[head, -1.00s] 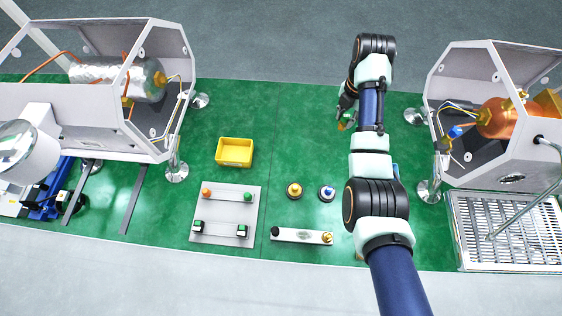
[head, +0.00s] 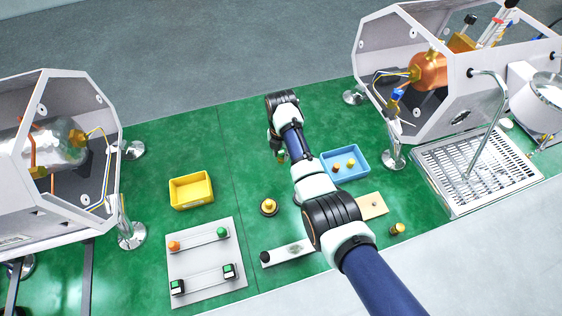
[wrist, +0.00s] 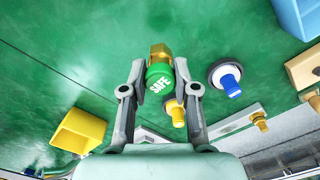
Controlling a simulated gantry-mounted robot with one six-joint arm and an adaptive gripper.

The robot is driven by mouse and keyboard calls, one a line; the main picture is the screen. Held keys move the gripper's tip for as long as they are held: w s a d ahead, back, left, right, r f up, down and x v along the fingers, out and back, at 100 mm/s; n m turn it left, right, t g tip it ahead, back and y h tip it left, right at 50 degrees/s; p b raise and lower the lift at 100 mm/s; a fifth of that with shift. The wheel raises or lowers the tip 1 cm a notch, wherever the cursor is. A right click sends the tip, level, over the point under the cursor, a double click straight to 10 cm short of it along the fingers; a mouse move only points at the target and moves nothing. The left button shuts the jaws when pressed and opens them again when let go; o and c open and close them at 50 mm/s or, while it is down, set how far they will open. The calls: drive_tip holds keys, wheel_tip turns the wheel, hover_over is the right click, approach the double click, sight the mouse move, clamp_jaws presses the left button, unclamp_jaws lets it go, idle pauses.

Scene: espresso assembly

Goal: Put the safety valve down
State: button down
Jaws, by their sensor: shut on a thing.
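The safety valve (wrist: 160,80) has a green body marked SAFE and a brass hex end. My gripper (wrist: 160,92) is shut on its green body, and the brass end points away from my palm. In the wrist view the valve is over green mat, with no support visible directly beneath it. In the head view my gripper (head: 279,150) is small and beyond the yellow-knobbed disc; the valve is only partly visible there. How high the valve is above the mat I cannot tell.
A yellow bin (head: 191,176) and a grey plate (head: 206,270) lie left. The yellow-knobbed disc (head: 268,213) and a blue-knobbed disc (wrist: 217,68) are close by. A blue tray (head: 357,175) holds brass parts. Machine housings flank the green mat (head: 235,140), which has bare patches around my gripper.

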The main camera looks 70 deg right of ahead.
sight(281, 159)
drive_tip(key=shift+f+b, duration=0.7)
drive_tip(key=shift+f, duration=1.5)
drive_tip(key=shift+f+b, duration=0.3)
drive_tip(key=shift+f, duration=0.15)
drive_tip(key=c, duration=0.9)
unclamp_jaws()
drive_tip(key=shift+r, duration=0.1)
wheel_tip(281, 159, up, 13)
drive_tip(key=p, duration=0.4)
